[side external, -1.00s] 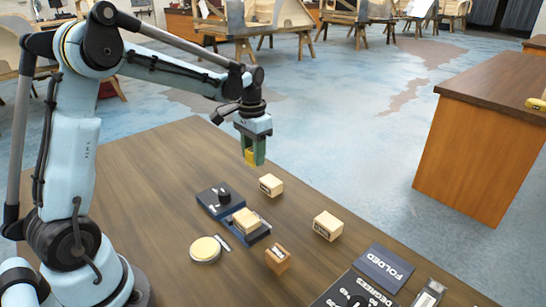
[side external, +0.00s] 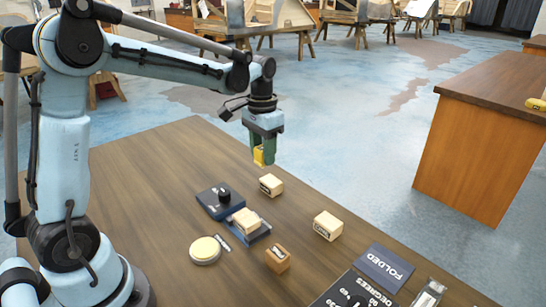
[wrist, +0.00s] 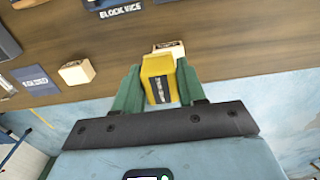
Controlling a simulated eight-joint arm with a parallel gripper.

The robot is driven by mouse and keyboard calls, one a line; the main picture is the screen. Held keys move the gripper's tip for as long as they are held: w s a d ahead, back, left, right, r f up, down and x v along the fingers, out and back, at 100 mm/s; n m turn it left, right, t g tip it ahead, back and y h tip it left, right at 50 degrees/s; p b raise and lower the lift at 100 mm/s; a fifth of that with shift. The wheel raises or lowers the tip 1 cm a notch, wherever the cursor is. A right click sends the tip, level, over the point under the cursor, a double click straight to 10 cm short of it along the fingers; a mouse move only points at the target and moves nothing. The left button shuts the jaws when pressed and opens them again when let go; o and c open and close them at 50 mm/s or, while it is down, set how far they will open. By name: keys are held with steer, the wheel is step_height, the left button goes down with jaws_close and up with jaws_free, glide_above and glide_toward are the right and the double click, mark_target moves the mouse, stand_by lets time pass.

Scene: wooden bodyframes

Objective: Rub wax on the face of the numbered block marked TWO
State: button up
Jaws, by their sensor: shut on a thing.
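My gripper (side external: 264,156) is shut on a yellow bar (wrist: 160,78) with a dark label, likely the wax. Its green fingers clasp the bar from both sides. It is held in the air above the far edge of the table, over the nearest-to-edge wooden block (side external: 271,184), and apart from it. Other pale blocks are a block (side external: 328,226) to the right, one (side external: 246,219) on the dark blue vice, and a browner one (side external: 278,259) in front. In the wrist view a block (wrist: 168,48) shows partly behind the bar. I cannot read which one is marked TWO.
A round tin (side external: 205,250) with a cream top stands left of the browner block. A dark FOLDED sign (side external: 383,266) and a dark board with letters lie at the front right. The left part of the table (side external: 140,175) is clear.

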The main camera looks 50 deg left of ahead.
glide_above(250, 223)
steer(key=d, duration=0.1)
steer(key=shift+d+f, duration=0.15)
steer(key=shift+f, duration=3.1)
steer(key=shift+a+f, duration=0.2)
steer(key=shift+f, duration=0.15)
steer(key=shift+c, duration=0.4)
steer(key=shift+a, duration=0.45)
steer(key=shift+c, duration=0.4)
steer(key=shift+a, duration=2.6)
steer(key=shift+d, duration=3.3)
step_height(250, 223, up, 8)
